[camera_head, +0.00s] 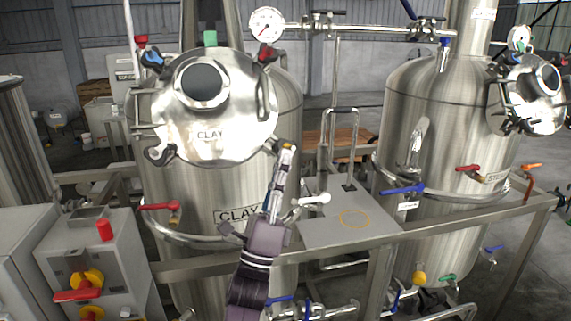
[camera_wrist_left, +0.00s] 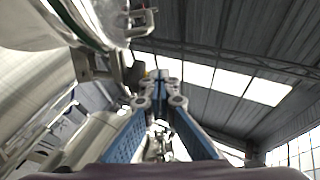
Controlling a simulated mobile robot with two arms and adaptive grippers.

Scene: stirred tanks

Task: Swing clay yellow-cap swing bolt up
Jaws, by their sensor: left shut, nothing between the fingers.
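The clay tank (camera_head: 215,190) stands at left centre in the head view, with its round steel lid (camera_head: 215,130) marked CLAY. At the lid's lower right rim is a black clamp, and beside it a small yellow cap (camera_head: 288,147), which I take for the yellow-cap swing bolt. My left gripper (camera_head: 286,155) reaches up from below with its tips at this cap. In the left wrist view the gripper (camera_wrist_left: 158,77) is shut and empty, and a bit of yellow shows just behind its tips. The bolt's shank is mostly hidden; I cannot tell whether the tips touch it. My right gripper is not in view.
Other lid fittings carry blue (camera_head: 152,57), green (camera_head: 210,38) and red (camera_head: 265,53) caps. A steel platform (camera_head: 340,225) and railing lie right of my left gripper. A second tank (camera_head: 430,110) stands further right. A control box (camera_head: 95,260) with a red handle is at lower left.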

